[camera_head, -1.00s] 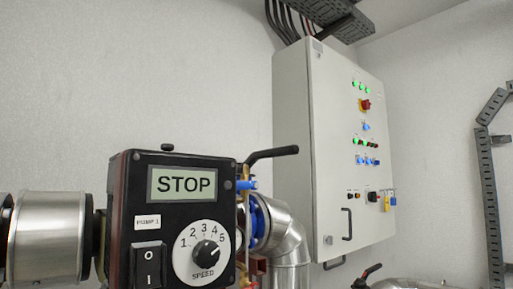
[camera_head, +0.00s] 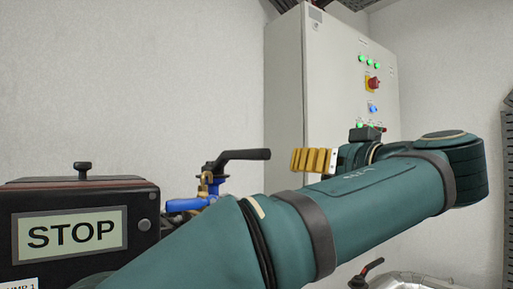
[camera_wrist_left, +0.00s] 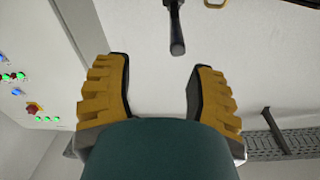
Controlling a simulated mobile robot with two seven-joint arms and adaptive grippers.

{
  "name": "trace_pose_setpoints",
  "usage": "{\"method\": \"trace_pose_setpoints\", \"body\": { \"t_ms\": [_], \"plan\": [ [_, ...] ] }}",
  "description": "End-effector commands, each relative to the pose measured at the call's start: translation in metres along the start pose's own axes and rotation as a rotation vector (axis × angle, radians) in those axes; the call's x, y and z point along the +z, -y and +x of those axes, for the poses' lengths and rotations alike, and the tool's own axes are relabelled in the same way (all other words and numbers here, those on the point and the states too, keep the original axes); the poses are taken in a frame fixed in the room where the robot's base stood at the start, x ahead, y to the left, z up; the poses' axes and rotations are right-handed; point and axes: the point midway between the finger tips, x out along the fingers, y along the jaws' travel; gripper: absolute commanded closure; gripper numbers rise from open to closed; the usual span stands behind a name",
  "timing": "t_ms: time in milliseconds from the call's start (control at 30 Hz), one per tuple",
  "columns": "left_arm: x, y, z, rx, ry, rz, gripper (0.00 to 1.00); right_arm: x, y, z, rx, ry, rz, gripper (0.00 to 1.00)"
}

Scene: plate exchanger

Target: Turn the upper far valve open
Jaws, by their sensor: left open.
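A valve with a black lever (camera_head: 243,155) and a blue body (camera_head: 188,204) stands just behind the STOP box in the head view. The lever points right, roughly level. My left gripper (camera_head: 314,160) is right of the lever's free end, with its yellow fingers towards it; a gap shows between them. In the left wrist view the gripper (camera_wrist_left: 158,75) is open and empty. The lever's tip (camera_wrist_left: 176,40) shows there, beyond the fingertips and between their lines. My left arm hides the pipework below the valve. My right gripper is not in view.
The black control box (camera_head: 148,240) with the STOP display is at the lower left. A grey electrical cabinet (camera_head: 285,100) stands behind the gripper. Another black lever with a red part (camera_head: 368,270) is low at right. The wall above the valve is clear.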

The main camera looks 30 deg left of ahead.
Motion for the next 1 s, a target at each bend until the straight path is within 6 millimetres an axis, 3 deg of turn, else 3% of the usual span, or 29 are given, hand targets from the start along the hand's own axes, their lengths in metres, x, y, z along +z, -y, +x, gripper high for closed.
{"method": "trace_pose_setpoints", "body": {
  "t_ms": [100, 200, 367, 700, 1000],
  "plan": [
    [-0.014, 0.026, -0.002, -0.053, -0.004, -0.078, 0.44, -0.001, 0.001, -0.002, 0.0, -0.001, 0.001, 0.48],
    [-0.016, 0.032, 0.004, -0.066, -0.003, -0.094, 0.44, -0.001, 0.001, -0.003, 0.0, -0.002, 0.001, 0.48],
    [-0.016, 0.033, 0.028, -0.068, -0.002, -0.091, 0.44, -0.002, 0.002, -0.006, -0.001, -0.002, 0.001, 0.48],
    [-0.016, 0.037, 0.094, -0.066, -0.001, -0.088, 0.44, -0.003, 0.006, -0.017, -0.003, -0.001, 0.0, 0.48],
    [-0.016, 0.038, 0.13, -0.063, -0.004, -0.088, 0.44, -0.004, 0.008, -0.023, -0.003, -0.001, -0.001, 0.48]
  ]
}}
